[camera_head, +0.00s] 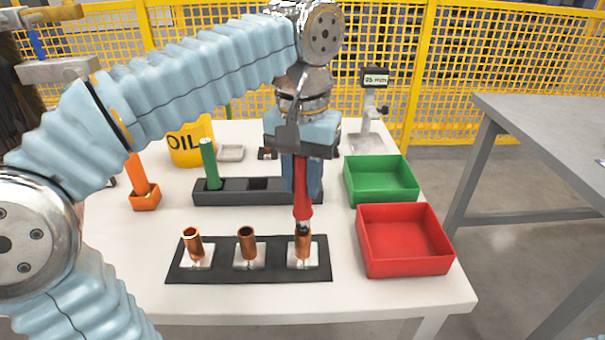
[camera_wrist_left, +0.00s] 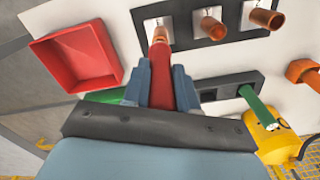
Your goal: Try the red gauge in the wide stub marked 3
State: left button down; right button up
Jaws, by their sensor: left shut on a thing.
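My left gripper (camera_head: 302,180) is shut on the red gauge (camera_head: 303,203), which points down, nearly upright. It also shows between the fingers in the wrist view (camera_wrist_left: 160,80). The gauge's dark lower end is at the mouth of the rightmost copper stub (camera_head: 303,250) on the black mat (camera_head: 222,273). How far it is inside, if at all, I cannot tell. This stub also shows in the wrist view (camera_wrist_left: 153,27). Two other copper stubs, the middle one (camera_head: 247,243) and the left one (camera_head: 193,243), stand empty. No stub numbers are readable. My right gripper is out of view.
A black rack (camera_head: 235,198) behind the mat holds a green gauge (camera_head: 209,162). An orange piece (camera_head: 139,175) stands in an orange holder. A red bin (camera_head: 405,240) and a green bin (camera_head: 381,181) are at right. A yellow oil can (camera_head: 186,152) stands behind.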

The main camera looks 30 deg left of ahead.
pick_arm(q)
jog(key=shift+f+b, duration=0.45)
jog(key=shift+f, duration=0.1)
dwell(1.8)
jog(key=shift+r+p, duration=0.5)
jog(key=shift+r, duration=1.05)
jog(key=shift+r, duration=0.1)
jog(key=shift+r, duration=1.9)
